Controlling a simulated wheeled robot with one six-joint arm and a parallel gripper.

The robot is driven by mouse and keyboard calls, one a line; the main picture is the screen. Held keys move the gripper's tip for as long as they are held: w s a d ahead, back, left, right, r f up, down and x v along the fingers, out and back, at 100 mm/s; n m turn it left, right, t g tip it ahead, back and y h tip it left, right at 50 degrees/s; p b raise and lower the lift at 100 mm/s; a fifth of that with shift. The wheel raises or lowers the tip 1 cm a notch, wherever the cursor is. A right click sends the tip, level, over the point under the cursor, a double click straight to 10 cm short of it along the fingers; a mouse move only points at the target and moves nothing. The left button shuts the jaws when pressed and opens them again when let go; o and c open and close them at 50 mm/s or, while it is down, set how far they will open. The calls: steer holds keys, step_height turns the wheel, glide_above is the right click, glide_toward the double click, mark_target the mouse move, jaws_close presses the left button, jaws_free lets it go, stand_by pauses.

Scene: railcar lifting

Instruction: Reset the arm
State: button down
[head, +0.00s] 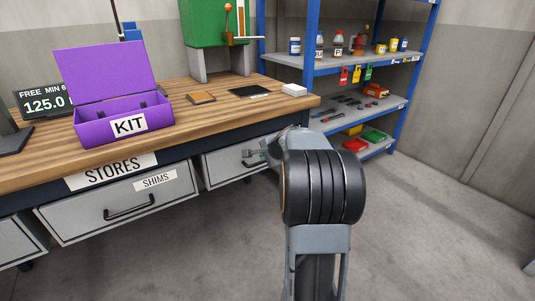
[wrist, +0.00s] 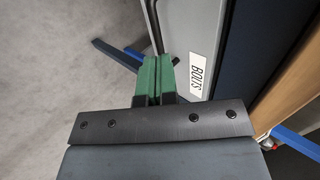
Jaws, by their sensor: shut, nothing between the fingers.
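My arm reaches forward from the bottom of the head view toward the workbench. My gripper (head: 255,153) shows small there, partly hidden behind my arm, in front of the right drawer (head: 222,166). In the wrist view my gripper (wrist: 158,62) has its two green fingers pressed together with nothing between them. A grey drawer front labelled BOLTS (wrist: 185,25) lies just right of the fingertips. A dark handle (wrist: 154,28) runs near the tips; whether they touch it I cannot tell.
The wooden workbench (head: 180,122) carries an open purple KIT box (head: 95,125). The drawer labelled SHIMS (head: 125,200) is to the left and looks closed. A blue shelf rack (head: 395,110) stands at the back right. The concrete floor (head: 430,220) at right is clear.

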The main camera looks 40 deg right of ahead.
steer(key=shift+v, duration=0.8)
steer(key=s+a+r+n+g+y+p, duration=0.1)
steer(key=s+a+r+n+y+p, duration=0.3)
steer(key=a+r+p, duration=0.6)
steer(key=s+a+r+n+g+h+p, duration=0.1)
steer(key=s+a+r+n+g+p, duration=0.1)
steer(key=s+a+r+n+p, duration=0.4)
steer(key=s+a+r+n+g+h+p, duration=0.2)
steer(key=s+a+r+n+p, duration=0.5)
steer(key=s+a+p, duration=0.3)
steer(key=shift+s+r+n+g+h+p, duration=0.3)
steer(key=shift+s+n+g+p, duration=0.1)
steer(key=shift+s+n+p, duration=0.45)
